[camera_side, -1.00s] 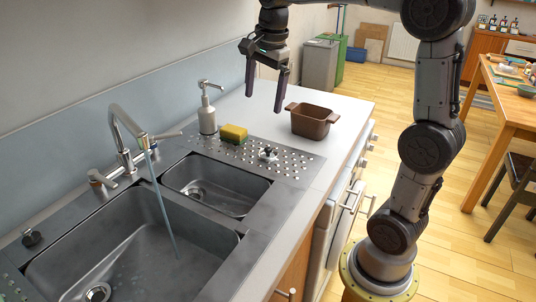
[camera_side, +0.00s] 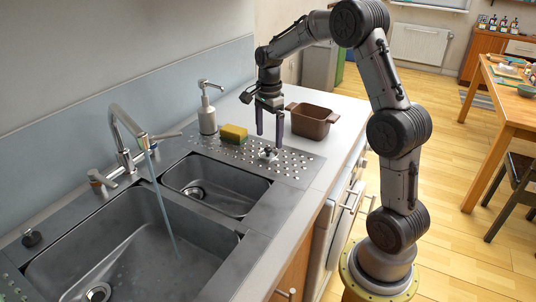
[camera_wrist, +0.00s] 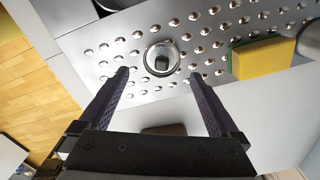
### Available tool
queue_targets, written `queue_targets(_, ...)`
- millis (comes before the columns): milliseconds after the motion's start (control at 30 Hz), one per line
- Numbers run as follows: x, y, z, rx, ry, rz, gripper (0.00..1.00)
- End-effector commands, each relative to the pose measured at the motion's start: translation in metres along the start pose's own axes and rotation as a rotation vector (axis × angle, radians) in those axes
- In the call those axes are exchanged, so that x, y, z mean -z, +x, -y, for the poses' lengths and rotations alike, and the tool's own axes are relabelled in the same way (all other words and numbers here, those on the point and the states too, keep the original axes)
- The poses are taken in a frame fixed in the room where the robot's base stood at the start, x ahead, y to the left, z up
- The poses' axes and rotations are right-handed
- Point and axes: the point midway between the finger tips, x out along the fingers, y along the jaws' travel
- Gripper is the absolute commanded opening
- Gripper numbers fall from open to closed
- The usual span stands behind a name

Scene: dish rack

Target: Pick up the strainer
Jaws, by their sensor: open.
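The strainer (camera_side: 268,154) is a small round metal piece with a dark knob, sitting on the perforated metal drainboard (camera_side: 297,171) beside the small sink. In the wrist view the strainer (camera_wrist: 163,58) shows as a shiny ring with a dark centre. My gripper (camera_side: 269,140) points down just above the strainer in the side view, with its dark purple fingers apart. In the wrist view the fingertips (camera_wrist: 159,75) are spread to either side of the strainer's near edge, with nothing between them. I cannot tell the exact height gap.
A yellow-green sponge (camera_side: 233,134) lies left of the strainer, with a soap dispenser (camera_side: 207,112) behind it. A brown two-handled pot (camera_side: 313,121) stands close on the right. The small sink (camera_side: 218,186) lies in front, and water runs from the faucet (camera_side: 129,135) into the large sink (camera_side: 130,260).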

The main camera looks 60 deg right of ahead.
Motion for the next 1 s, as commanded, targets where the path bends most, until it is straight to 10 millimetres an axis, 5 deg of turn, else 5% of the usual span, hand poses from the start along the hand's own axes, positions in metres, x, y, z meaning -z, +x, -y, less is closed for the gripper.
queue_targets(433,-0.002,0.049,0.002,-0.003,-0.001,0.000,0.98)
queue_targets(767,-0.002,0.055,0.003,0.001,-0.001,0.000,0.98)
queue_targets(1000,-0.002,0.055,0.003,0.001,-0.001,0.000,0.55)
